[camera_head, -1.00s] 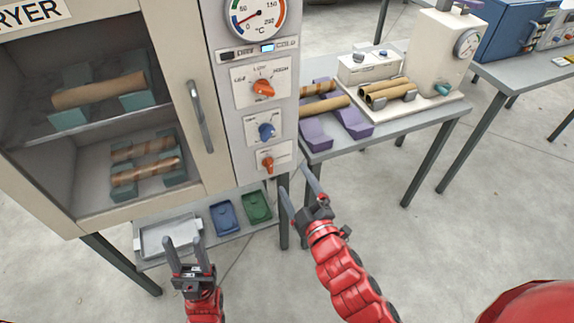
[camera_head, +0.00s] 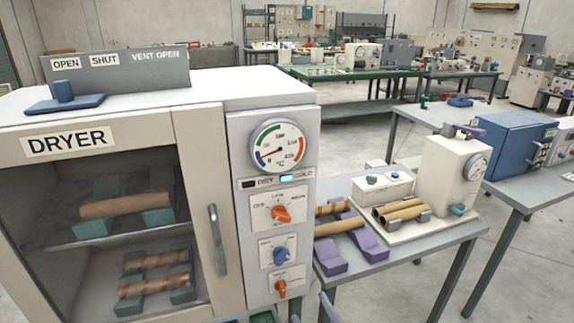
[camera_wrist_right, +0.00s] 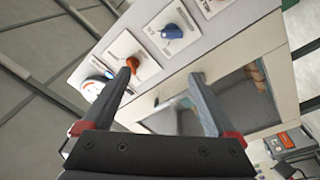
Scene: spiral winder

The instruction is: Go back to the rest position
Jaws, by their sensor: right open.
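My right gripper (camera_wrist_right: 162,72) is open and empty in the right wrist view. Its two fingers stand wide apart in front of the dryer's knob panel and glass door. In the head view only its grey fingertips (camera_head: 312,308) show at the bottom edge, below the lowest orange knob. My left gripper is out of view. The dryer (camera_head: 272,104) stands at the left with its door (camera_head: 188,150) shut. Through the glass, brown tubes (camera_head: 125,206) lie on teal cradles on two levels.
Right of the dryer, a grey table holds purple cradles (camera_head: 330,258) with tubes and a cream machine (camera_head: 452,175) with a gauge. A blue box machine (camera_head: 515,145) stands farther right. Work benches (camera_head: 350,75) fill the back. Bare floor lies at the lower right.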

